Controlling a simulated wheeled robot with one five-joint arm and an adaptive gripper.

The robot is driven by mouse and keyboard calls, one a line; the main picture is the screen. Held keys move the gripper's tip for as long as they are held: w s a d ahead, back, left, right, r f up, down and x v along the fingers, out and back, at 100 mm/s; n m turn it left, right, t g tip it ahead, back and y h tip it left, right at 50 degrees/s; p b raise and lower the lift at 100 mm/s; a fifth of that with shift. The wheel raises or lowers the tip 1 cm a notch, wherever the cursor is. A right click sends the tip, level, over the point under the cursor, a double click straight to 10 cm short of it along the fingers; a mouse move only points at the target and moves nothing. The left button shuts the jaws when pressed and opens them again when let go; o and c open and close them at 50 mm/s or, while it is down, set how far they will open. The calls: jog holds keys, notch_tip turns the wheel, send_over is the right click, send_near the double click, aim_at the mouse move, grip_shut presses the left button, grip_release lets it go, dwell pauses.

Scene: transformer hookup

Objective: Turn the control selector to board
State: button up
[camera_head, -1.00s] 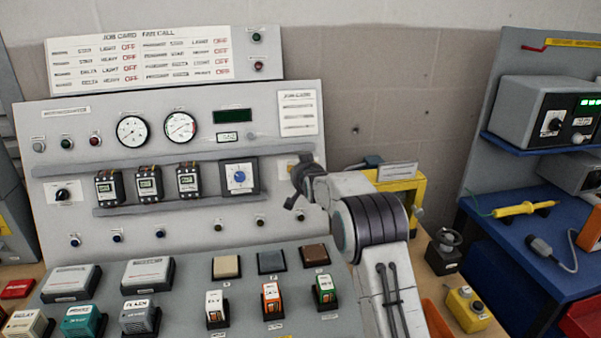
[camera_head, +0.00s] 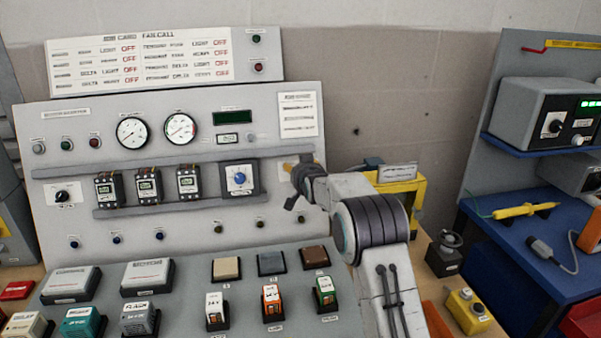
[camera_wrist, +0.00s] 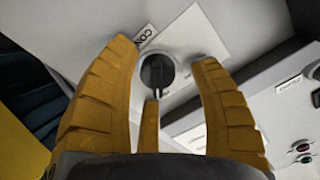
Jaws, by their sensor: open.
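The control selector (camera_wrist: 157,72) is a round black knob on a white plate. In the wrist view it sits just beyond and between my fingertips, its label partly hidden and reading "CON". My gripper (camera_wrist: 166,58) is open, with two yellow fingers spread either side of the knob and a third finger below it. I cannot tell if any finger touches it. In the head view my gripper (camera_head: 299,178) is at the panel's right edge and hides the selector. What the knob points to is too blurred to read.
The grey panel (camera_head: 85,165) carries gauges, breakers, a blue dial (camera_head: 239,178) and another black knob (camera_head: 63,196) at left. Coloured blocks stand on its sloped desk. A yellow frame (camera_head: 405,192) stands right of the panel, with a blue bench (camera_head: 500,232) beyond.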

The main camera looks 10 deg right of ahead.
jog(key=v, duration=1.2)
dwell(0.3)
jog(key=shift+d+f, duration=0.1)
dwell(0.3)
